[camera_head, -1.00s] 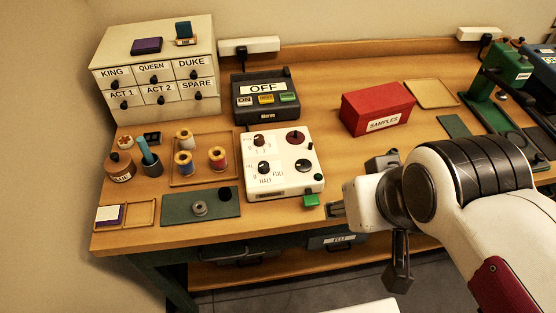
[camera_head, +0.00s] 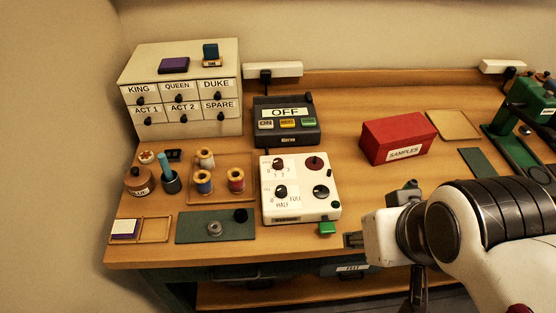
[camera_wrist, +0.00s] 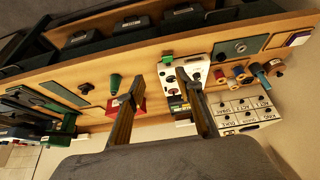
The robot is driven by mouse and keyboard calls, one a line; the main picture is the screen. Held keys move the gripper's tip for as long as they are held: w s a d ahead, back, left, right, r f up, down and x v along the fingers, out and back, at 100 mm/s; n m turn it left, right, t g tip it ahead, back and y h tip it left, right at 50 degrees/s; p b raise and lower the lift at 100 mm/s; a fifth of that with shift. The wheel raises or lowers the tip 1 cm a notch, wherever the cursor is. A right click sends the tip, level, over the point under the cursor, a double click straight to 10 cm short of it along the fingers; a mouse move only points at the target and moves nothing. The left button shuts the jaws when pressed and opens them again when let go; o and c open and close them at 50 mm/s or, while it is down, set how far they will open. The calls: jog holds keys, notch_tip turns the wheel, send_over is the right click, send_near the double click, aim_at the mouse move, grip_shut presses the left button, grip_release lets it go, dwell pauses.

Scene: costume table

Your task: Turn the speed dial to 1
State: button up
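A white control box (camera_head: 300,204) stands on the table, and shows in the wrist view (camera_wrist: 197,70). Its upper-left dark red dial (camera_head: 279,164) has small numbers around it, apparently 0 to 3; its pointer is too small to read. A black dial (camera_head: 281,192) below it is marked HALF and FULL. Two more round dark parts (camera_head: 314,163) (camera_head: 321,191) sit on the right side. My gripper (camera_head: 354,240) is in front and right of the box, apart from it. In the wrist view my gripper (camera_wrist: 174,68) has two separated fingers with nothing between them.
A green block (camera_head: 327,228) sits at the box's front right corner. A panel reading OFF (camera_head: 287,122) stands behind the box. Thread spools on a tray (camera_head: 221,197) and a dark green mat (camera_head: 190,228) lie left. A red SAMPLES box (camera_head: 399,138) stands right of the box.

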jog(key=w+d+r+n+t, duration=0.2)
jog(key=w+d, duration=0.1)
jog(key=w, duration=0.7)
jog(key=w+d+r+n+t+h, duration=0.1)
jog(key=w+d+r+t, duration=0.15)
jog(key=w, duration=0.75)
jog(key=w+d+r+n+t, duration=0.2)
jog(key=w+d, duration=0.1)
jog(key=w, duration=0.7)
jog(key=w+a+f+n+y, duration=0.2)
jog(key=w+a+f+y, duration=0.1)
jog(key=w, duration=0.2)
jog(key=n+g+y, duration=0.6)
jog(key=g+y, duration=0.1)
jog(key=y, duration=0.3)
send_near(279, 161)
jog(key=shift+w+a+f, duration=0.25)
jog(key=shift+w, duration=0.2)
jog(key=shift+s+f+n+y, duration=0.1)
jog(key=shift+s+n+y, duration=0.15)
jog(key=shift+n+y, duration=0.05)
jog(key=shift+a, duration=0.15)
jog(key=shift+x, duration=3.8)
